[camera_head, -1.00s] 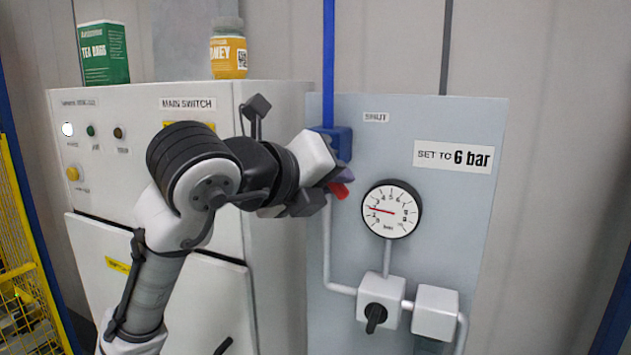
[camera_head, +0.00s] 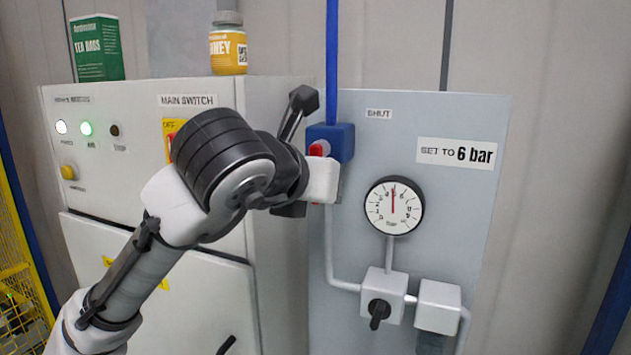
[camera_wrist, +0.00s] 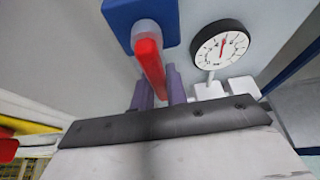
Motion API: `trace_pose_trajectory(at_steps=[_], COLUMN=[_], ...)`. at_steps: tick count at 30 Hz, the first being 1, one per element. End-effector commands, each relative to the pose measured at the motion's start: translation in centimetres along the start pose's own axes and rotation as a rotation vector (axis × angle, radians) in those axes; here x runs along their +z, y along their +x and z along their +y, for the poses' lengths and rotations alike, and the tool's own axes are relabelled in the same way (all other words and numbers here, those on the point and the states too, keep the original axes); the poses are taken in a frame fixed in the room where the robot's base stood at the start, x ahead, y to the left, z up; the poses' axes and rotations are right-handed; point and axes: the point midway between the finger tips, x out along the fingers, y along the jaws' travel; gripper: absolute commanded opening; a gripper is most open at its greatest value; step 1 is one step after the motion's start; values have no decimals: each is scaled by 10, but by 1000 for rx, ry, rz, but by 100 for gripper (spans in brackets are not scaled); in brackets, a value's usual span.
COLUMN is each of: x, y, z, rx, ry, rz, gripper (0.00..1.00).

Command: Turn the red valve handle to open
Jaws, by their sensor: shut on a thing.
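The red valve handle (camera_head: 319,149) shows as a small red patch in the head view, at the blue valve body (camera_head: 341,141). In the wrist view the red handle (camera_wrist: 150,62) runs from a white hub on the blue body (camera_wrist: 115,18) down between the two purple fingers. My gripper (camera_wrist: 161,88) is shut on the handle's lower part. In the head view my gripper's fingers are hidden behind its white housing. The round gauge (camera_head: 393,206) has its red needle pointing almost straight up.
The grey panel (camera_head: 465,215) carries a "SHUT" label, a "SET TO 6 bar" label (camera_head: 456,153) and a black knob (camera_head: 379,312) below the gauge. The cabinet (camera_head: 110,190) stands left, with tea and honey containers on top. Free room lies right of the panel.

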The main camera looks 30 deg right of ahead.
Motion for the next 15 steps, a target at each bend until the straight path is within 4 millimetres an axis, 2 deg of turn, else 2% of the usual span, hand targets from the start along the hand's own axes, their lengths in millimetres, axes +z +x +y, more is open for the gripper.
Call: trace_pose_trajectory(at_steps=[15], x=[1], y=[0], z=[0], rx=[15], ry=[33], rz=[-2], gripper=[0])
